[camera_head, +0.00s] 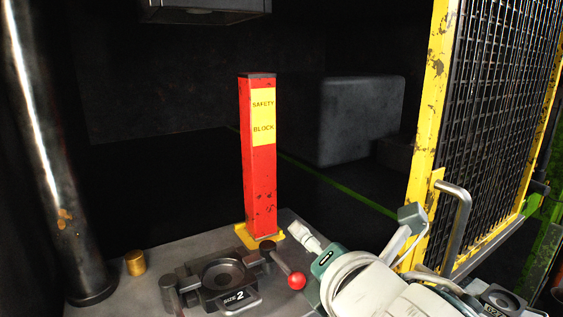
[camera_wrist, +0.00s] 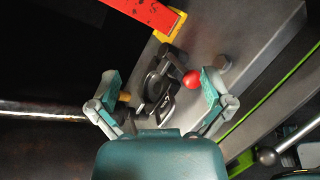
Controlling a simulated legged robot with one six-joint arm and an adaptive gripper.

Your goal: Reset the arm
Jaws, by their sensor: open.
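My gripper (camera_wrist: 160,88) is open in the wrist view, its two teal-padded fingers spread wide with nothing held between them. It also shows from behind in the head view (camera_head: 358,228), at the lower right, with the pale arm partly hiding the bed. A red safety block (camera_head: 259,150) with a yellow label stands upright on a yellow foot on the press bed, apart from the gripper. It shows partly in the wrist view (camera_wrist: 148,12). A dark die (camera_head: 222,277) marked SIZE 2 lies on the bed, also in the wrist view (camera_wrist: 158,90).
A red ball knob (camera_head: 297,281) stands beside the die, near my fingers. A yellow-framed mesh guard (camera_head: 495,110) with a metal handle is at the right. A shiny column (camera_head: 52,160) rises at the left, with a small brass cylinder (camera_head: 135,263) nearby. A dark block hangs overhead.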

